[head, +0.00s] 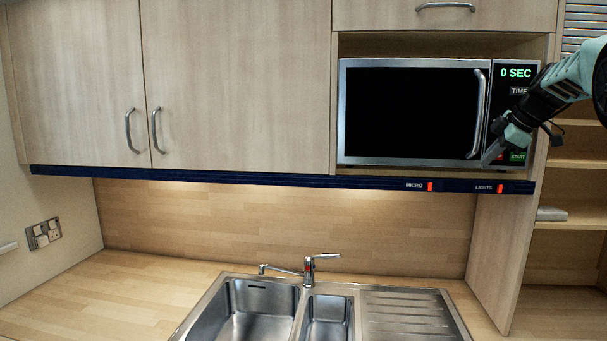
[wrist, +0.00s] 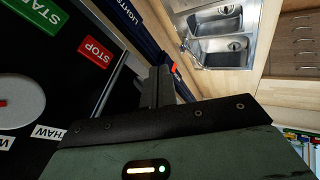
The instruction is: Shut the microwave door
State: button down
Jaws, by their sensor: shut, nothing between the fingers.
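The microwave sits in the cupboard niche at the upper right of the head view. Its door (head: 410,110) has a dark window, a silver frame and a curved handle (head: 477,115) on the right. The door looks flush with the front; I cannot tell whether a slight gap remains. My gripper (head: 488,158) is shut and empty, with its tips near the door's lower right corner, in front of the control panel (head: 515,75). Contact is unclear. In the wrist view, the closed fingers (wrist: 160,87) are beside the panel (wrist: 60,80), with its stop button and dial.
A dark rail (head: 280,180) with red switches runs beneath the cupboards. Wooden cupboard doors (head: 235,85) are shut at the left. A sink (head: 265,305) and tap (head: 309,270) are below. Open shelves (head: 575,220) stand at the right.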

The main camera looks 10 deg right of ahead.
dwell(0.7)
jog(key=b+v, duration=0.3)
jog(key=v, duration=1.4)
jog(key=w+a+f+m+g+y+b, duration=0.1)
jog(key=w+a+f+b, duration=0.1)
jog(key=a+f, duration=0.7)
jog(key=w+a+f+m+g+y+b, duration=0.1)
jog(key=w+a+f+m+g+b, duration=0.15)
jog(key=a+f, duration=0.7)
jog(key=s+a+f+b, duration=0.1)
jog(key=s+a+f, duration=0.15)
jog(key=a, duration=0.35)
jog(key=s+a+f+g+b, duration=0.1)
jog(key=s+a+f, duration=0.1)
jog(key=a+f, duration=0.3)
jog(key=s+a+f+b, duration=0.1)
jog(key=s+a+f, duration=0.15)
jog(key=a, duration=0.45)
jog(key=s+a+f+g+h+b, duration=0.1)
jog(key=s+a+f+g+b, duration=0.15)
jog(key=s+a+f, duration=1)
jog(key=s+d+f+h+b, duration=0.1)
jog(key=s+f, duration=0.5)
jog(key=s, duration=0.2)
jog(key=s+d+f+h+b, duration=0.1)
jog(key=s+f+b, duration=0.1)
jog(key=s+f, duration=0.4)
jog(key=s, duration=0.3)
